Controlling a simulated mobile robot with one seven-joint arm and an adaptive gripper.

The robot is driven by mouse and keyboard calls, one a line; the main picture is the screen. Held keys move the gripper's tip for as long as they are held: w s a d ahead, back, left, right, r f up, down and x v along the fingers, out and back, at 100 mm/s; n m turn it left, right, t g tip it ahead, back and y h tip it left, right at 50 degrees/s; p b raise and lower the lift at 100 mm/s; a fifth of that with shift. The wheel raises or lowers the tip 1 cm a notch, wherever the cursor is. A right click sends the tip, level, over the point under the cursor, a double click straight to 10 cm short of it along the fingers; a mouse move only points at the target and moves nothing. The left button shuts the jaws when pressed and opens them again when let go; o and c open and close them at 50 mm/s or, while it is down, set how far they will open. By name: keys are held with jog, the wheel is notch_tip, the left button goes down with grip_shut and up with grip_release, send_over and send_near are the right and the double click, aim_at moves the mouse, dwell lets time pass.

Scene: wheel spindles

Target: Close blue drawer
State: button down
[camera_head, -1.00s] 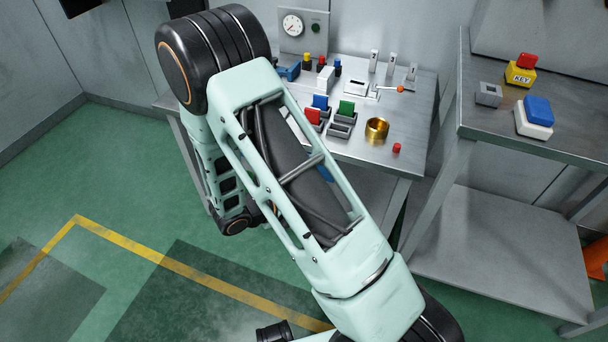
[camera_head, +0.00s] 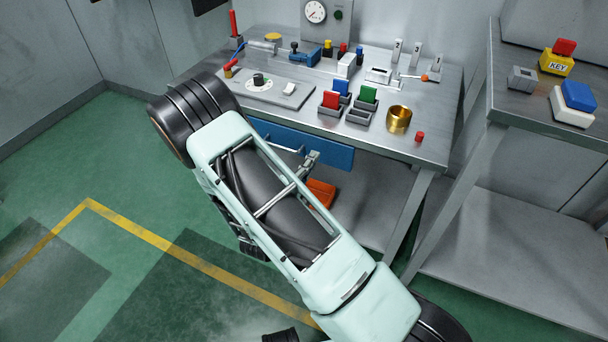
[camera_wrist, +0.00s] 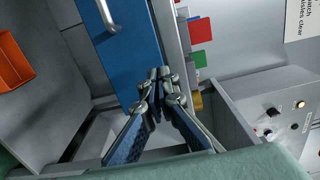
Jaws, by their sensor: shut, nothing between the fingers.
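The blue drawer front (camera_head: 335,156) lies under the front edge of the workbench, partly hidden by my arm. It looks close to that edge, but I cannot tell whether a gap is left. Its silver handle (camera_head: 284,147) shows left of my gripper. My gripper (camera_head: 312,156) is shut and empty, against or just in front of the right part of the drawer front. In the wrist view, the shut fingertips (camera_wrist: 161,74) overlap the lower end of the blue front (camera_wrist: 132,50), away from the handle (camera_wrist: 108,18). I cannot tell whether they touch it.
The workbench (camera_head: 425,145) carries card holders, a brass ring (camera_head: 398,119) and a small red piece (camera_head: 420,137). An orange bin (camera_head: 321,192) sits below, behind my arm. A second table (camera_head: 545,130) stands right. Green floor is open at left.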

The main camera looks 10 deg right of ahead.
aim_at(324, 141)
jog(key=b+x, duration=0.1)
jog(key=x, duration=0.4)
jog(key=shift+w, duration=0.1)
jog(key=shift+d, duration=0.1)
